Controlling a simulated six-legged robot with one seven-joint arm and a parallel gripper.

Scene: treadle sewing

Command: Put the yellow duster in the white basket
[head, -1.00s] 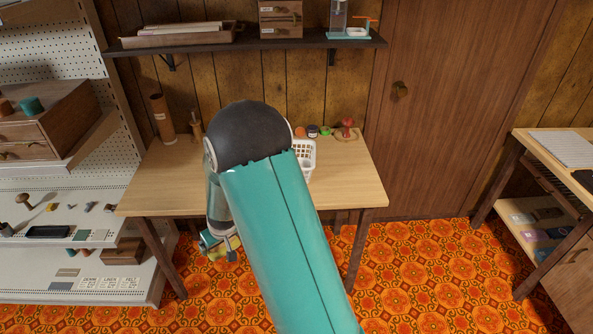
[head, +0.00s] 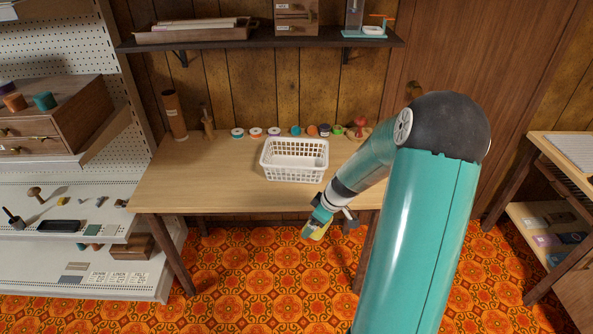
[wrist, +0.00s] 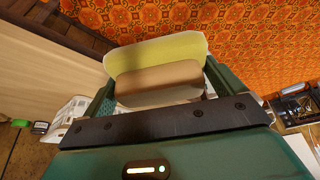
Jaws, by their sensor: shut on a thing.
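The white basket (head: 295,174) stands upright on the wooden table in the head view and looks empty. My gripper (head: 319,220) is in front of the table's front edge, below and right of the basket. It is shut on the yellow duster (head: 316,232), which hangs over the floor. In the wrist view the duster (wrist: 155,52) shows as a pale yellow piece with a brown block along it, between the green fingers of my gripper (wrist: 160,85). The duster is apart from the basket.
The table (head: 200,185) has free room left of the basket. Several spools (head: 256,132) line its back edge, with a brown cylinder (head: 174,115) at the back left. A dark shelf (head: 250,43) hangs above. A shelving unit (head: 75,265) stands at left.

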